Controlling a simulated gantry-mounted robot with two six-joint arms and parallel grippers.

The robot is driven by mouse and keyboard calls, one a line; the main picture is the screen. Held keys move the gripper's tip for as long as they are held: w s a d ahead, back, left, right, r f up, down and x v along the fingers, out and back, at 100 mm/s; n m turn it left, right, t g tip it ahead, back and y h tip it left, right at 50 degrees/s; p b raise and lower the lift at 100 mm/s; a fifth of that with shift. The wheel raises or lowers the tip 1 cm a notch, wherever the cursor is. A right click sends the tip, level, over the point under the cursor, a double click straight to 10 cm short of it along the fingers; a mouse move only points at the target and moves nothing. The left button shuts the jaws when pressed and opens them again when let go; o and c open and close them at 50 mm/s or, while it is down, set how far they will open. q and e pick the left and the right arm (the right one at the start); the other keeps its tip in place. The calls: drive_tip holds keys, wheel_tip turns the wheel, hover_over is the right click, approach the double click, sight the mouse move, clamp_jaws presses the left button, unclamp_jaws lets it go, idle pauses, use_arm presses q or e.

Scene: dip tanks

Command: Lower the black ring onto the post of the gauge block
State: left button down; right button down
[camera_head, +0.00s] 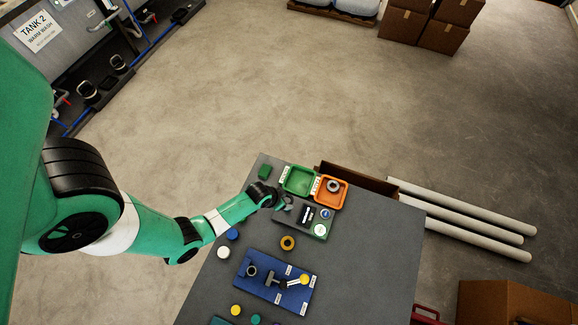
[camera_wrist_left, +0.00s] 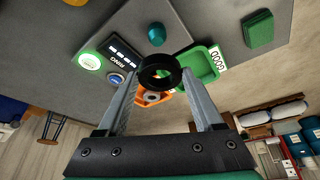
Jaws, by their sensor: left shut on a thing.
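The black ring (camera_wrist_left: 160,72) is between the fingertips of my left gripper (camera_wrist_left: 162,78) in the left wrist view. In the head view the left gripper (camera_head: 283,203) is at the left end of the dark gauge block (camera_head: 305,217). The block also shows in the left wrist view (camera_wrist_left: 108,62), with a "RING" display, a lit green-white disc and a blue button. A teal rounded piece (camera_wrist_left: 156,34) stands beside the display; I cannot tell if it is the post. The ring looks apart from it. My right gripper is in neither view.
A green tray (camera_head: 287,188) and an orange tray (camera_head: 345,199) holding a grey ring stand behind the block. A green block (camera_head: 264,171) is at the far corner. A yellow ring (camera_head: 287,242) and a blue board (camera_head: 257,284) with parts lie nearer. The table's right side is clear.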

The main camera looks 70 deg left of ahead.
use_arm(q)
drive_tip(key=shift+f+b, duration=2.5)
drive_tip(key=shift+f+b, duration=1.6)
drive_tip(key=shift+f, duration=0.5)
idle(0.3)
idle(0.4)
unclamp_jaws()
drive_tip(key=shift+r, duration=0.1)
